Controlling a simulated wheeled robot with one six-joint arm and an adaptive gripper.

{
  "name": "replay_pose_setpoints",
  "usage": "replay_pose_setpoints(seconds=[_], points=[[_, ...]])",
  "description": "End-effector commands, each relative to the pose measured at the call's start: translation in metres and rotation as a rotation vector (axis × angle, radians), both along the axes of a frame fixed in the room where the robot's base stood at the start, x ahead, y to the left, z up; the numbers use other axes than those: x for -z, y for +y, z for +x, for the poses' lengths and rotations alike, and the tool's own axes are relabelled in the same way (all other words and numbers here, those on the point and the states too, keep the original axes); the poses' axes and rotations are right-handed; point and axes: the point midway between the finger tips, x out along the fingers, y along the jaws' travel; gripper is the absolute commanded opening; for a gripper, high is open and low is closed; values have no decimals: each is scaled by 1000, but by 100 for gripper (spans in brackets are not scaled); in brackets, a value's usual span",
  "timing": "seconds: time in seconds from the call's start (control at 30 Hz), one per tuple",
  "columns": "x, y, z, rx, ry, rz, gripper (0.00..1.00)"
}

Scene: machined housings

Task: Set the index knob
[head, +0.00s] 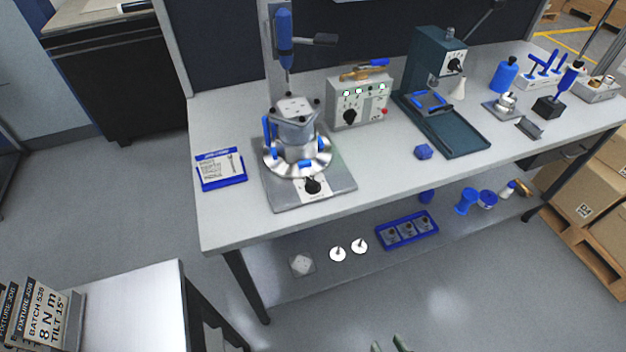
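A black knob (313,185), which looks like the index knob, sits on a pale dial plate at the front of a grey fixture base (340,190). Its pointer is too small to read. Above it, a round silver table with blue clamps (305,165) carries a machined housing (294,131). Other black knobs are on the control box (349,117) and on the green press (455,64). My gripper (390,346) shows only as two greenish fingertips at the bottom edge. They are apart with nothing visible between them, well below and away from the bench knobs.
A blue-handled tool (284,40) hangs above the housing. An instruction card (219,168) stands left of the fixture. A blue part (423,151) lies before the press. The lower shelf holds a blue tray (382,241). A side table with label cards (48,312) is lower left.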

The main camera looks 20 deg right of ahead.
Motion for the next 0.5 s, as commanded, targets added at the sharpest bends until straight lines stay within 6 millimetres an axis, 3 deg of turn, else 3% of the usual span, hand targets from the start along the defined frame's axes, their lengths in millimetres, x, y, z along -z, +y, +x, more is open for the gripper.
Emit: replay_pose_setpoints(seconds=[0.03, 0.23, 0.5], points=[[3, -2, 18, 7, -1, 7, 39], [15, -5, 76, -3, 33, 36, 39], [11, -9, 155, -70, 62, 65, 39]])
